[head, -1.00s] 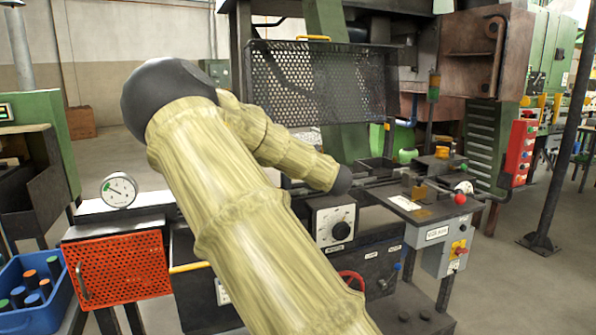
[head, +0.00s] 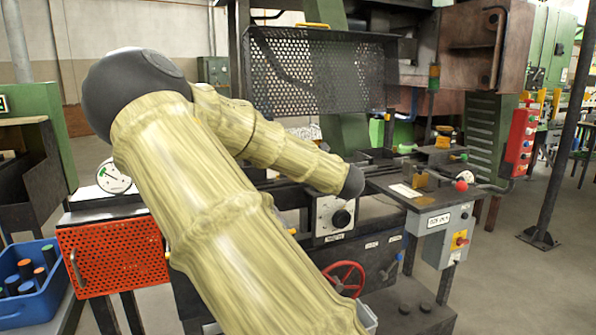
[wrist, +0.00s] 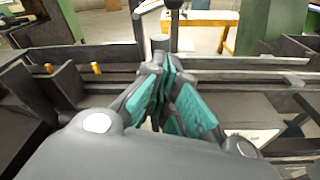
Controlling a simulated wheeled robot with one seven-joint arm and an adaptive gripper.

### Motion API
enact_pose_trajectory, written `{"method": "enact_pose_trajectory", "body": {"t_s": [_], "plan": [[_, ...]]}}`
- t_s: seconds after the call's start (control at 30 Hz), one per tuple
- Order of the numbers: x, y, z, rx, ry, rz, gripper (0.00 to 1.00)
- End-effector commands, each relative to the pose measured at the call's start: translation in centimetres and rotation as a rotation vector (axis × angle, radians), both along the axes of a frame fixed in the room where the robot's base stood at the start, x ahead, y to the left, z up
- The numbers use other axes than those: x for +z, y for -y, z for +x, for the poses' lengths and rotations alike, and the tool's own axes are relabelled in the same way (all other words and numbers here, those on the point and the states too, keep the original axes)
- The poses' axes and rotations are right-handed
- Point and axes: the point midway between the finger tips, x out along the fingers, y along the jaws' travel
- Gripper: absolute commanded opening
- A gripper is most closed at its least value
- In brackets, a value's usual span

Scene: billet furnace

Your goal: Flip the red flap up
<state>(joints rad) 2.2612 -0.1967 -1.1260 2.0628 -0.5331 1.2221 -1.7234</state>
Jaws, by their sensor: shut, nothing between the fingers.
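An orange-red perforated panel (head: 112,256) with a grey handle on its left side stands at the lower left in the head view. It hangs upright and looks like the red flap. My arm passes in front of the machine to its right. My gripper (wrist: 172,88) shows in the wrist view with teal finger pads drawn together and nothing held. It is over dark rails of the machine (wrist: 80,55), and no red flap shows in that view. In the head view my gripper is not visible; the arm ends from sight at a dark joint right of centre.
A dial gauge (head: 113,176) stands above the panel, and a blue crate (head: 45,308) of coloured cylinders is below left. A red handwheel (head: 344,277), a knob box (head: 335,217) and a switch box (head: 447,240) front the machine. A mesh guard (head: 315,75) is behind my arm.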

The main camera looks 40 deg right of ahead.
Motion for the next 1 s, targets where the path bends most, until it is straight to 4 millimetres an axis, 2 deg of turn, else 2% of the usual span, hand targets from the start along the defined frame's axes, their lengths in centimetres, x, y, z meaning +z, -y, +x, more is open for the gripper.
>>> {"method": "enact_pose_trajectory", "body": {"t_s": [0.1, 0.3, 1.0], "plan": [[0.2, -0.5, -1.4, 0.001, 0.0, 0.0, 0.0], [0.4, -0.9, -2.6, 0.0, 0.0, 0.0, 0.0], [0.5, -0.9, -2.7, 0.001, 0.0, 0.0, 0.0]]}}
